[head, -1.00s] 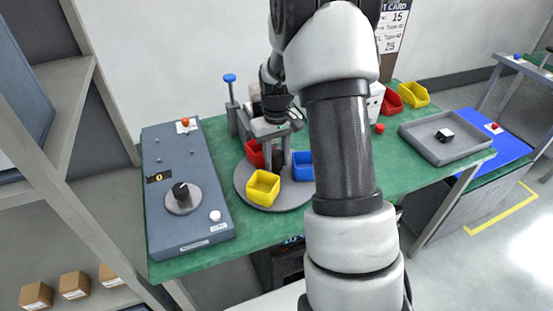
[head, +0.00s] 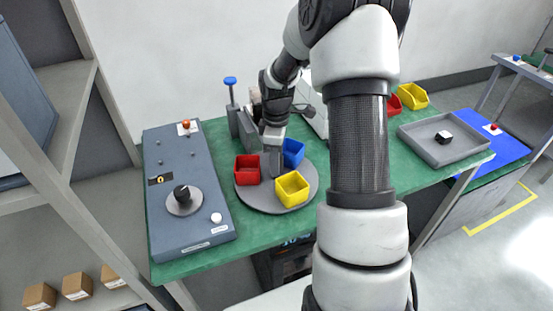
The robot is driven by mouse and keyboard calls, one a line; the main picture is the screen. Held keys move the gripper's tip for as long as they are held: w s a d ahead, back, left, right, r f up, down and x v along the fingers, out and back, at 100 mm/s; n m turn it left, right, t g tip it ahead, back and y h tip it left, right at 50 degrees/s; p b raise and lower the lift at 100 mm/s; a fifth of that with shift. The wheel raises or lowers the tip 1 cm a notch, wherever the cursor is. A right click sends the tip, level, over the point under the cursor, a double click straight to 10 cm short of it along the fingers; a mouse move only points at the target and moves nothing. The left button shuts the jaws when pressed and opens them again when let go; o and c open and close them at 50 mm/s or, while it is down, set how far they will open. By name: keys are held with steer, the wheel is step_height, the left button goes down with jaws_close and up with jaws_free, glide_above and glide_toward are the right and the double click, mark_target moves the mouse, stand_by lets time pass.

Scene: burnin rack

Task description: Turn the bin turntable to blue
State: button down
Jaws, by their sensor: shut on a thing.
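The bin turntable (head: 257,199) is a grey disc on the green bench, bearing three open bins. The yellow bin (head: 292,189) is at the front right, the red bin (head: 247,170) at the left, and the blue bin (head: 293,153) at the back right. My gripper (head: 271,153) points down over the disc between the red and blue bins. It is shut on a grey upright part near the middle of the turntable. The fingertips are small and partly hidden, so the exact contact is unclear.
A grey-blue panel (head: 175,225) with a black knob (head: 182,193) lies left of the turntable. A blue-topped post (head: 231,90) stands behind. A grey tray (head: 415,140) with a black-and-white block is at the right, and a yellow bin (head: 414,96) stands at the back.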

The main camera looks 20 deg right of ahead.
steer(key=n+p, duration=0.1)
steer(key=n, duration=0.1)
steer(key=n+p, duration=0.1)
steer(key=n, duration=0.2)
steer(key=shift+r+n, duration=0.2)
steer(key=shift+n, duration=0.1)
steer(key=shift+f+n+p, duration=0.1)
steer(key=shift+n+p, duration=1.3)
steer(key=shift+n, duration=0.8)
steer(key=c, duration=1.3)
jaws_free()
